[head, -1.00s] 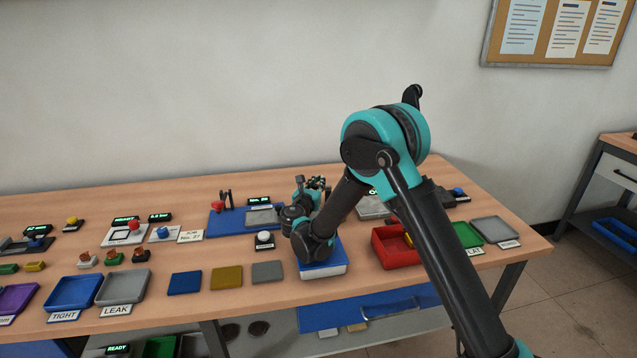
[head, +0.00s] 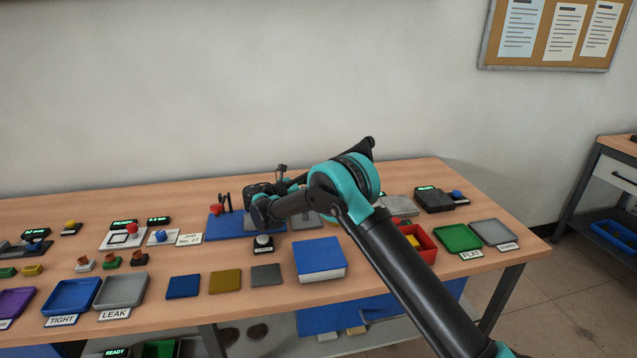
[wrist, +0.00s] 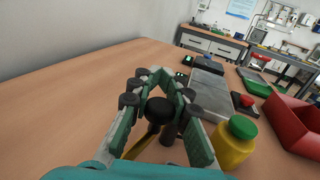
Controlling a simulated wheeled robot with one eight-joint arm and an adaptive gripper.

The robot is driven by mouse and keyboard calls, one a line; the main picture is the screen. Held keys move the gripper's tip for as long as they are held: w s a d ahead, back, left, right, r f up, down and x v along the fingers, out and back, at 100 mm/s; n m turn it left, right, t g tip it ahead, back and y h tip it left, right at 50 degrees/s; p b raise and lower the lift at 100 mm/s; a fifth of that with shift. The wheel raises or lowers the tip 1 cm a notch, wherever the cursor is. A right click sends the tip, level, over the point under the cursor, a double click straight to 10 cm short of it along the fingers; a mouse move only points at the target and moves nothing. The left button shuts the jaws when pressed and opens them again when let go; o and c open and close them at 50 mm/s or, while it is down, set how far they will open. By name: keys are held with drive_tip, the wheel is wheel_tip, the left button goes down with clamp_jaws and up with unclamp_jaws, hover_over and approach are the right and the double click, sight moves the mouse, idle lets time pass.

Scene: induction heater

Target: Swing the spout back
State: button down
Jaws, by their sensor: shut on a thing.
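In the wrist view my gripper (wrist: 160,86) has its teal fingers with dark pads closed around a round black knob (wrist: 158,111). A brass-yellow bar (wrist: 138,148) shows beneath the knob, beside a dark post; I take these to be the spout, partly hidden by the fingers. A yellow bottle with a green cap (wrist: 235,143) stands just to the right, apart from the fingers. In the head view my gripper (head: 292,186) is small and partly covered by my arm, over the back middle of the bench; the spout cannot be made out clearly there.
A red bin (head: 426,256) stands right of my arm, also in the wrist view (wrist: 294,122). A grey plate (wrist: 209,92) lies beyond the bottle. A blue box (head: 320,258) sits at the front. The bench left of my gripper in the wrist view is bare.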

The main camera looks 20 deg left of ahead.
drive_tip(key=shift+w+m+g+h, duration=0.15)
drive_tip(key=shift+m+g+h, duration=0.25)
drive_tip(key=shift+h, duration=0.1)
drive_tip(key=c, duration=1.5)
unclamp_jaws()
drive_tip(key=shift+r, duration=0.1)
wheel_tip(320, 180, up, 10)
drive_tip(key=shift+f, duration=0.1)
